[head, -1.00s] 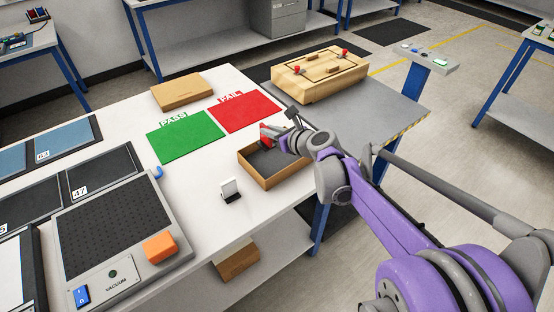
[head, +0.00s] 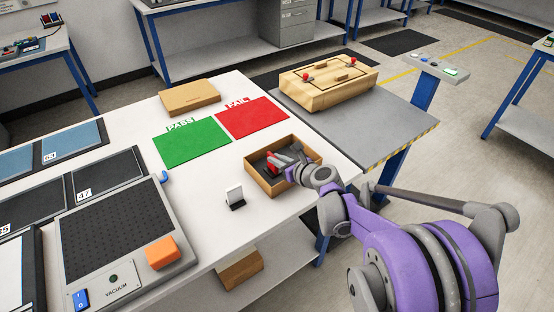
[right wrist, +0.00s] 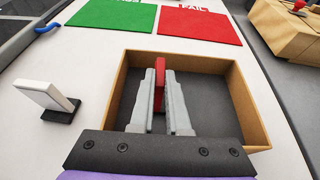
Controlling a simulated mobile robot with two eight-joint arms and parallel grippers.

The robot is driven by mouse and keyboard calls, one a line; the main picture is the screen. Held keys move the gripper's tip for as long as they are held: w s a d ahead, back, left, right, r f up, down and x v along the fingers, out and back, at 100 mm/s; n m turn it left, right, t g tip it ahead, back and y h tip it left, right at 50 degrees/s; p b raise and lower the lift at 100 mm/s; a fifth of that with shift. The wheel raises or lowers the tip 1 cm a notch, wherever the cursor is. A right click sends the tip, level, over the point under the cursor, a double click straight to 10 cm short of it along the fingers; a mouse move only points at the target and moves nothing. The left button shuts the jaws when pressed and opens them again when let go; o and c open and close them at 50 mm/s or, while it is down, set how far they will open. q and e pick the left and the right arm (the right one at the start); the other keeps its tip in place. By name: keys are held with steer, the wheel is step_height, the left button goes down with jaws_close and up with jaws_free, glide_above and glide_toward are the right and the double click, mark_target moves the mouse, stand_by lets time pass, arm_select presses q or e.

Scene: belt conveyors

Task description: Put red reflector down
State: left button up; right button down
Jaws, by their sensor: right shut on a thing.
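The red reflector (right wrist: 160,78) is held on edge between the two fingers of my right gripper (right wrist: 160,95). In the head view the red reflector (head: 273,164) shows at the right gripper (head: 277,163), over the open cardboard box (head: 268,189). In the right wrist view the box (right wrist: 243,100) surrounds the fingers, with its dark floor below them. I cannot tell whether the reflector touches the floor. My left gripper is not in view.
A green PASS mat (head: 192,143) and a red FAIL mat (head: 252,118) lie behind the box. A white card on a dark stand (head: 235,196) is left of it. A closed cardboard box (head: 190,97) and a wooden fixture (head: 327,84) stand farther back.

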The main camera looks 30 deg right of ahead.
steer(key=c, duration=0.9)
jaws_free()
steer(key=shift+s+r, duration=0.2)
steer(key=shift+r, duration=0.05)
steer(key=p+v, duration=0.2)
steer(key=v, duration=1)
steer(key=s+a+f+n+g+y, duration=0.1)
steer(key=s+a+f+n+g, duration=0.15)
steer(key=a+n, duration=0.5)
steer(key=s+a+f+n+g+y, duration=0.1)
steer(key=s+a+f+n+g, duration=0.2)
steer(key=a+n, duration=0.4)
steer(key=s+a+f+n+g+h, duration=0.1)
steer(key=s+f+n+g+h, duration=0.2)
steer(key=s+n, duration=0.9)
steer(key=f+n, duration=0.1)
steer(key=n, duration=0.7)
steer(key=shift+s+a+h, duration=0.25)
steer(key=shift+a+h, duration=0.05)
